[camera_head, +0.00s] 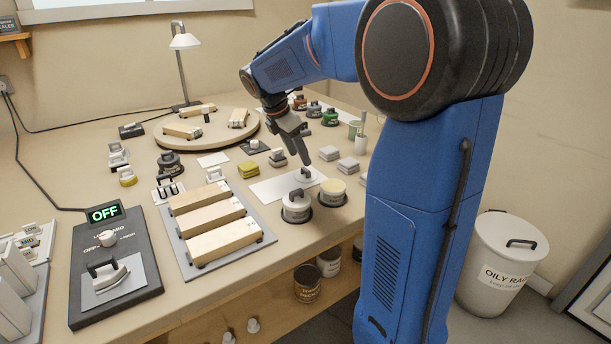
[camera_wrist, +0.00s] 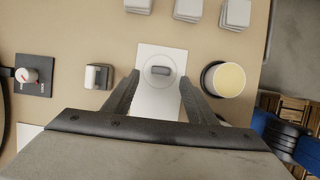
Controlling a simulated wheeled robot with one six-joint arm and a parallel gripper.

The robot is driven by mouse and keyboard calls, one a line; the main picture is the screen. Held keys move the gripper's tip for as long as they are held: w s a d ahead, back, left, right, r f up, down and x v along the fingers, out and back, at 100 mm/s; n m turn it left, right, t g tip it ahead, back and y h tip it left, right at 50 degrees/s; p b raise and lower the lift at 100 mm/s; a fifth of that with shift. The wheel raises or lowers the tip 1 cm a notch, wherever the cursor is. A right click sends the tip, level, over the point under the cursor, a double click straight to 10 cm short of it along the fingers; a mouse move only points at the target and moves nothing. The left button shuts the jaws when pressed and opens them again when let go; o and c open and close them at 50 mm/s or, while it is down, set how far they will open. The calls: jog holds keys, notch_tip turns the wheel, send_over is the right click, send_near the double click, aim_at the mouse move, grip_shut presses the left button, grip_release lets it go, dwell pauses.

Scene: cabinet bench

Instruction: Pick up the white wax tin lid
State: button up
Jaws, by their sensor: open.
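The white wax tin lid (camera_head: 310,178), round with a dark grey handle, lies on a white sheet (camera_head: 268,188). In the wrist view the lid (camera_wrist: 151,78) sits on the sheet (camera_wrist: 158,111), its handle between and beyond my fingertips. My gripper (camera_head: 299,152) is open and empty, pointing down above the lid; it also shows in the wrist view (camera_wrist: 160,80). An open tin with pale yellow wax (camera_head: 333,188) stands just right of the sheet, also in the wrist view (camera_wrist: 228,80).
A lidded tin (camera_head: 296,208) stands close in front of the sheet. A grey tray with wooden blocks (camera_head: 263,236) is to the left. Stacked pale pads (camera_head: 348,165) lie behind the open tin. A small handled block (camera_wrist: 98,76) sits left of the sheet. The bench edge is near the tins.

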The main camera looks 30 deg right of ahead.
aim_at(306, 169)
jog(key=shift+x, duration=2.8)
jog(key=shift+s, duration=0.15)
jog(key=c, duration=1.1)
jog(key=shift+c, duration=0.2)
jog(key=shift+r, duration=0.1)
